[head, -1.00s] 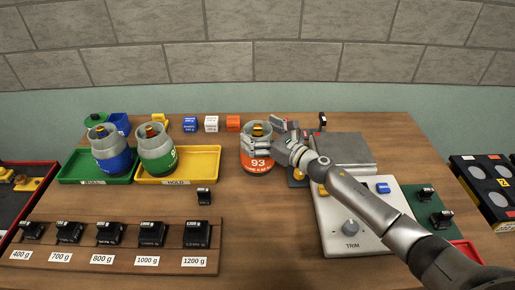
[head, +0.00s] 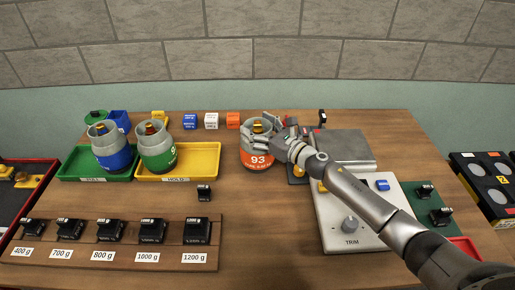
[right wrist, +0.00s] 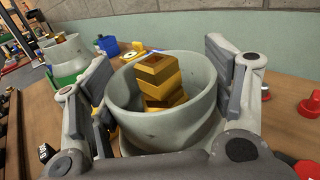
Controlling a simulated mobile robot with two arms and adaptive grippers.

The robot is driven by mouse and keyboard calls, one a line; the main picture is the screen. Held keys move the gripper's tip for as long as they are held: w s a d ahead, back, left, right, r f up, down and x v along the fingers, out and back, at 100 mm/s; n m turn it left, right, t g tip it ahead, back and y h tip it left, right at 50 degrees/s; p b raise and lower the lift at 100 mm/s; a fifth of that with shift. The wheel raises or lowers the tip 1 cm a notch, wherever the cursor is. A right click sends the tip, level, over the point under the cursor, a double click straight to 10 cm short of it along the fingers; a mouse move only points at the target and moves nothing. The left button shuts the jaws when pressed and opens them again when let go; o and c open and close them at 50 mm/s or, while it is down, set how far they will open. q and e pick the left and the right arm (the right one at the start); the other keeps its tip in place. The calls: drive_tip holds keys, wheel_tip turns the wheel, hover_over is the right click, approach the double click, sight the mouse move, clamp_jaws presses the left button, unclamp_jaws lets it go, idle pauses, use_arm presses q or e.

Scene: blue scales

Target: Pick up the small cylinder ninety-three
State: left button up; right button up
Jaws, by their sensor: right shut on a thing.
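The small cylinder ninety-three (head: 257,161) is orange-red with a grey collar and a brass valve, marked 93. It stands upright on the wooden table in the middle of the head view. My right gripper (head: 265,141) is shut on its grey collar from the right. In the right wrist view the collar (right wrist: 165,128) lies between the two fingers, with the brass valve (right wrist: 160,82) inside it. The cylinder's lower part is hidden in the wrist view. My left gripper is not in view.
A blue cylinder (head: 112,154) stands on a green tray (head: 68,172) and a green cylinder (head: 160,156) on a yellow tray (head: 212,163). Black weights (head: 152,230) line the front left. A scale with a TRIM knob (head: 350,224) sits right. Table in front of cylinder ninety-three is clear.

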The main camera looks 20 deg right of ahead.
drive_tip(key=shift+r, duration=0.15)
drive_tip(key=shift+c, duration=1)
